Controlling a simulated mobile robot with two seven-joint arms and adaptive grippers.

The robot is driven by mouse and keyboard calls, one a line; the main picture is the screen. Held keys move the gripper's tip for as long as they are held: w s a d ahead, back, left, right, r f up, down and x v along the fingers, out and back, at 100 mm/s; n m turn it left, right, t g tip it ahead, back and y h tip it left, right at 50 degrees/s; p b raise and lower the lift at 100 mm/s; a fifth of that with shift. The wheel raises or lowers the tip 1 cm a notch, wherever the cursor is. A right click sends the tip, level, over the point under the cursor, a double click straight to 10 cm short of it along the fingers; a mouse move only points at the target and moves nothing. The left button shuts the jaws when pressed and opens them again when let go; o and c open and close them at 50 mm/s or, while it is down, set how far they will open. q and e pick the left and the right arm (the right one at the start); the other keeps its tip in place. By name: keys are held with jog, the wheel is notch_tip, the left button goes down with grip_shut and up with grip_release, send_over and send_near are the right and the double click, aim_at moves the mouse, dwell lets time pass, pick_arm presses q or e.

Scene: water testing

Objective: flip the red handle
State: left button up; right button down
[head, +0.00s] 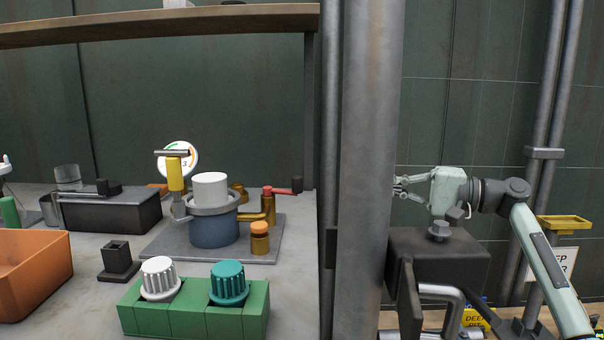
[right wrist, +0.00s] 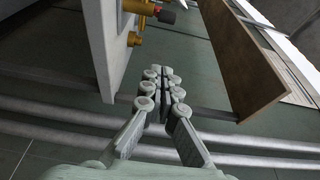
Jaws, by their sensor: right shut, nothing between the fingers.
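The red handle (head: 282,191) is a short red lever with a dark end. It sits on brass pipework beside a blue-grey pot (head: 213,232) on the bench. It also shows near the top of the right wrist view (right wrist: 165,16), beyond the fingertips. My right gripper (head: 402,187) is to the right of the handle, past a thick grey vertical pipe, and apart from it. In the right wrist view its fingers (right wrist: 161,82) are together with nothing between them. My left gripper is in neither view.
The grey pipe (head: 369,170) stands between my right gripper and the bench. A wooden shelf (head: 160,24) runs above the bench. A gauge (head: 183,155), a green block with white and teal knobs (head: 195,318), and an orange bin (head: 45,268) are left of or in front of the handle.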

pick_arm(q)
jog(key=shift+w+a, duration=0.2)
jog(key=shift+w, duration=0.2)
pick_arm(e)
jog(key=shift+w+a+r, duration=0.1)
jog(key=shift+w, duration=0.2)
jog(key=shift+a, duration=0.1)
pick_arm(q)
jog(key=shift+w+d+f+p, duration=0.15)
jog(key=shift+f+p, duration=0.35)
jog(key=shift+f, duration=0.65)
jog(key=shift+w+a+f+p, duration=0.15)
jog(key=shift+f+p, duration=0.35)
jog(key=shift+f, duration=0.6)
pick_arm(e)
jog(key=a, duration=1.1)
jog(key=shift+a, duration=0.25)
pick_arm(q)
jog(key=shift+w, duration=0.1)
pick_arm(e)
jog(key=shift+s+t, duration=0.15)
jog(key=shift+t, duration=0.15)
